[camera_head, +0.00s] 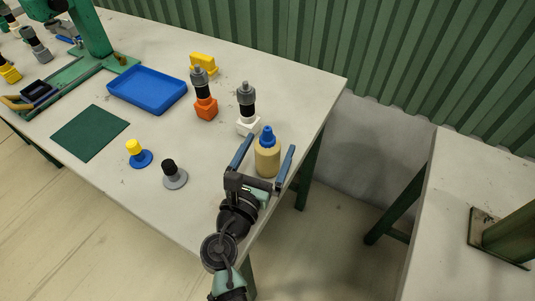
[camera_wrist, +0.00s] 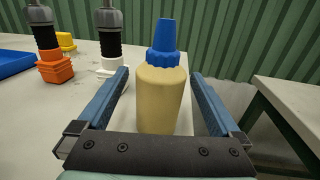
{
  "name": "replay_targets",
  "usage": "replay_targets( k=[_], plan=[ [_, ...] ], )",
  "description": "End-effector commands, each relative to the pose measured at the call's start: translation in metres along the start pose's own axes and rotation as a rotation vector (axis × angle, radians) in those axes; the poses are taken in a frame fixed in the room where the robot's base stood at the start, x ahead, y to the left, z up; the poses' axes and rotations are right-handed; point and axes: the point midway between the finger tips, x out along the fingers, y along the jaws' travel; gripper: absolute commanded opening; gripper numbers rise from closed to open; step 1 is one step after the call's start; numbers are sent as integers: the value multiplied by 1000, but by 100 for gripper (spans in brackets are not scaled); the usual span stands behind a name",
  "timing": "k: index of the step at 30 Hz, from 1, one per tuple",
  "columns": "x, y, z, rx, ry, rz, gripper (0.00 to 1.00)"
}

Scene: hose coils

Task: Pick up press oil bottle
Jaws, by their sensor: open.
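The press oil bottle (camera_head: 267,158) is a tan, rounded bottle with a blue cap and nozzle. It stands upright near the right end of the table. My gripper (camera_head: 268,157) is open, with its two blue fingers on either side of the bottle. In the wrist view the bottle (camera_wrist: 162,95) stands between the fingers of my gripper (camera_wrist: 163,95), with a visible gap on each side.
A fitting on a white base (camera_head: 247,108) stands just behind the bottle, and one on an orange base (camera_head: 204,95) further left. The table's right edge is close.

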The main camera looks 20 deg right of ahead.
Motion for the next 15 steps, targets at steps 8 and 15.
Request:
replay_targets(
  k=[8, 15],
  plan=[
    [2, 0, 0, 0, 0, 0, 96],
    [2, 0, 0, 0, 0, 0, 53]
  ],
)
